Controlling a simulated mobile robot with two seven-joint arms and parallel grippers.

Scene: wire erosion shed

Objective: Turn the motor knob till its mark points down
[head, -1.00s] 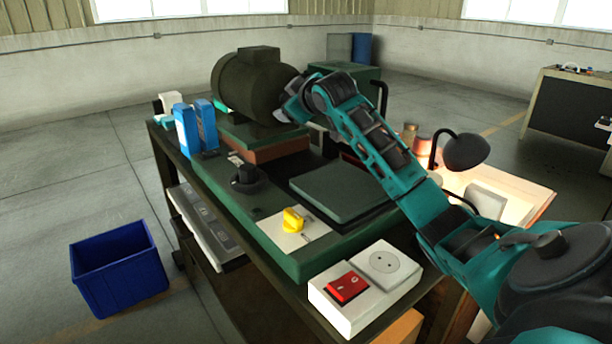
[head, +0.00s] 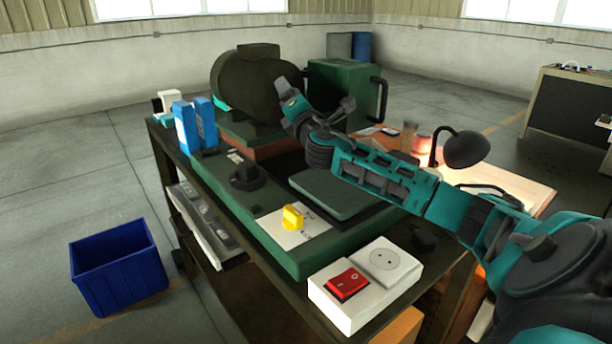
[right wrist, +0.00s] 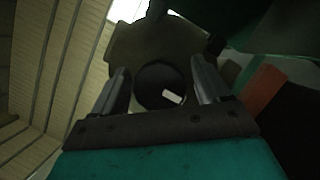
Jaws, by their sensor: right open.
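The dark motor (head: 255,85) stands on its block at the back left of the bench in the head view. In the right wrist view, the round black motor knob (right wrist: 150,84) faces me on the motor housing (right wrist: 140,48). Its white mark lies right of and slightly below the knob's middle in that picture. My right gripper (right wrist: 160,66) is open, with one finger on each side of the knob and visible gaps. I cannot tell how deep the fingers reach. My left gripper is not in view.
A lamp (head: 465,150) stands right of my arm. A blue bin (head: 120,275) is on the floor.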

